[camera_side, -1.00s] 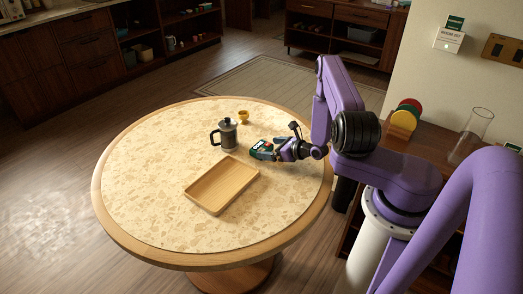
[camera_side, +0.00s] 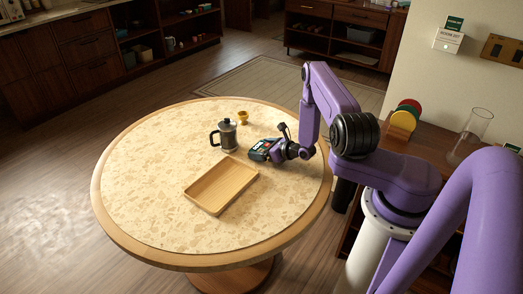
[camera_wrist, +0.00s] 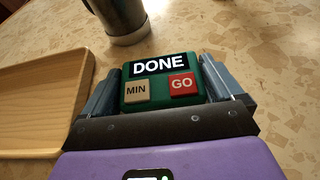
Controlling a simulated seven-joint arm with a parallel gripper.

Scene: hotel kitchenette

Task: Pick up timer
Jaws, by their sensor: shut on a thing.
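The timer (camera_wrist: 161,86) is a small green block with a black display reading DONE, a beige MIN button and a red GO button. In the wrist view it sits between the two fingers of my gripper (camera_wrist: 168,88), which is shut on it. In the side view my gripper (camera_side: 268,151) is low at the right part of the round table, and the timer (camera_side: 257,155) shows only partly at its fingers. I cannot tell whether the timer touches the table.
A wooden tray (camera_side: 221,186) lies left of and in front of my gripper. The left part of the round table (camera_side: 145,170) is clear.

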